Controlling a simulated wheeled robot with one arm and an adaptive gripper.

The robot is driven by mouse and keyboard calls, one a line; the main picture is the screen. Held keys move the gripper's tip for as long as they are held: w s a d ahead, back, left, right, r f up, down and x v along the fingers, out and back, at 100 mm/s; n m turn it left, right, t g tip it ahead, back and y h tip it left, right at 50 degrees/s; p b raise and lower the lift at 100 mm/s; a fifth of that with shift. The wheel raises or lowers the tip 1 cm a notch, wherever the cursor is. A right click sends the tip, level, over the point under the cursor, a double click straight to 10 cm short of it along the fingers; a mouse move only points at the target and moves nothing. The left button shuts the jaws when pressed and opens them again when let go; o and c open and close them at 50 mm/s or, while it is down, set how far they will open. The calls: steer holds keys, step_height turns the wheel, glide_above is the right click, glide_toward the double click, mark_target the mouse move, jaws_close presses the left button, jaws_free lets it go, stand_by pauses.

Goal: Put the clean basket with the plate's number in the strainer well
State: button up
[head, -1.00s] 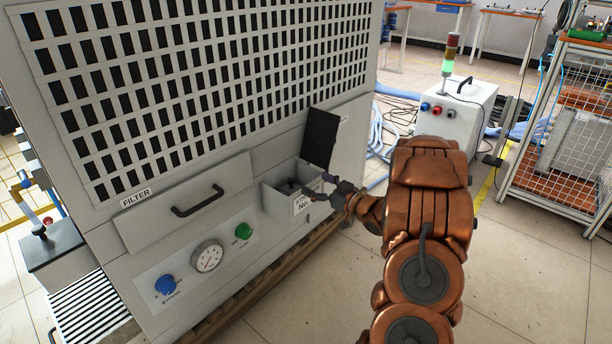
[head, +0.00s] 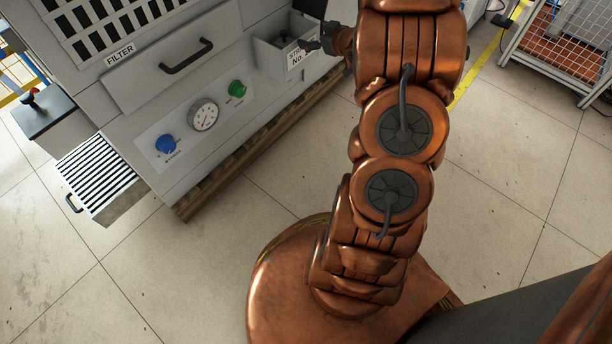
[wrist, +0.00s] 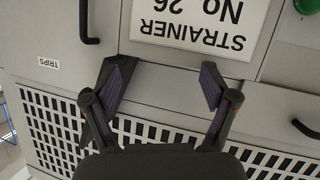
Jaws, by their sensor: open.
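The strainer well (head: 268,57) is a grey open-topped box projecting from the front of the machine. Its plate (head: 296,57) reads, upside down in the wrist view (wrist: 195,22), "STRAINER No 26". A black lid (head: 309,7) stands raised behind the well. A small dark shape shows inside the well; I cannot tell what it is. My gripper (head: 312,45) is beside the plate, at the right front of the well. In the wrist view my gripper (wrist: 163,82) is open, with nothing between its fingers. I cannot make out any basket with a number.
The machine front carries a FILTER drawer (head: 150,75) with a black handle, a gauge (head: 203,115), a blue knob (head: 165,144) and a green knob (head: 237,89). A slotted tray (head: 98,172) sticks out at left. A wire cage (head: 548,55) stands right. The floor between is clear.

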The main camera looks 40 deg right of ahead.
steer(key=shift+s+a+r+g+h, duration=0.15)
steer(key=shift+a+r+g+h, duration=0.15)
steer(key=shift+g+h, duration=0.5)
steer(key=shift+s+a+r+m+g+h, duration=0.1)
steer(key=shift+s+r+m+g+h, duration=0.2)
steer(key=shift+m+g, duration=0.1)
steer(key=s+a+r+g+y, duration=0.1)
steer(key=s+a+g, duration=0.6)
steer(key=s+a, duration=0.9)
steer(key=s+a+r+m+g+y, duration=0.1)
steer(key=s+a+g, duration=0.6)
steer(key=s+a, duration=0.9)
steer(key=s+r, duration=0.1)
steer(key=s, duration=0.6)
steer(key=shift+a+r+g+y, duration=0.2)
steer(key=shift+a+g+y, duration=0.05)
steer(key=shift+g+y, duration=0.15)
steer(key=shift+w, duration=0.1)
